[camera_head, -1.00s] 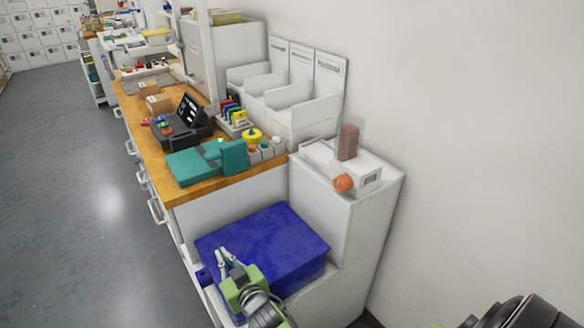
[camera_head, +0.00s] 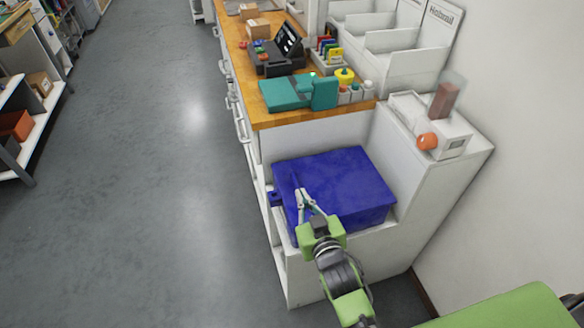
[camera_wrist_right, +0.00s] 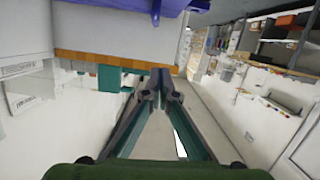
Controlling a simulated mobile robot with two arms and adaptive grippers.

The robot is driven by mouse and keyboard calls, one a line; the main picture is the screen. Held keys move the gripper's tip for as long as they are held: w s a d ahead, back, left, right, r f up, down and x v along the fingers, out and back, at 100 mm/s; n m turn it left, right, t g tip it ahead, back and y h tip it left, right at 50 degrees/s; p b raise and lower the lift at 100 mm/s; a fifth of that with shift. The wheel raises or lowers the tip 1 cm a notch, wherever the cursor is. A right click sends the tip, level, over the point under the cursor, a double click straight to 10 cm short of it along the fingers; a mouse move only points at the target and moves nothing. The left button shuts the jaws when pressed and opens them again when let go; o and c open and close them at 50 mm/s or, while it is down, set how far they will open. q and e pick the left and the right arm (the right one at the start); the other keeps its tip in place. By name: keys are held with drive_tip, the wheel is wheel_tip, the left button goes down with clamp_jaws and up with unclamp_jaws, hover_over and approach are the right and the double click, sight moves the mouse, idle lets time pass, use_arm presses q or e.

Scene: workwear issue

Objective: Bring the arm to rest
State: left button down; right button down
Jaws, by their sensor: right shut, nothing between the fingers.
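My right gripper (camera_head: 305,197) shows in the head view, with its green arm coming up from the lower right. Its fingers are in front of a blue box-shaped thing (camera_head: 345,180) on the low white shelf. In the right wrist view the fingertips of my right gripper (camera_wrist_right: 160,75) meet, with nothing between them. The blue thing (camera_wrist_right: 130,8) shows along the top of that view. I cannot tell whether the gripper touches it. My left gripper is not in view.
A wooden counter (camera_head: 262,112) carries a teal folded cloth (camera_head: 287,93), a black terminal (camera_head: 280,55) and small bottles. A white ledge (camera_head: 465,165) holds a box with an orange round thing (camera_head: 428,141). The grey floor (camera_head: 150,150) at left is clear.

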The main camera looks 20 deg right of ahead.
drive_tip(key=s+d+f+g, duration=0.25)
drive_tip(key=s+g, duration=0.35)
drive_tip(key=s, duration=0.7)
drive_tip(key=s+d+f+g, duration=0.25)
drive_tip(key=s+g, duration=0.35)
drive_tip(key=s, duration=0.7)
drive_tip(key=s+f+n+g, duration=0.1)
drive_tip(key=s+f, duration=0.2)
drive_tip(key=f, duration=2.6)
drive_tip(key=s+d+f+g, duration=0.1)
drive_tip(key=s+d+f, duration=0.1)
drive_tip(key=s+f, duration=1.2)
drive_tip(key=shift+s+d+f, duration=0.25)
drive_tip(key=shift+s+d, duration=0.15)
drive_tip(key=shift+s, duration=0.8)
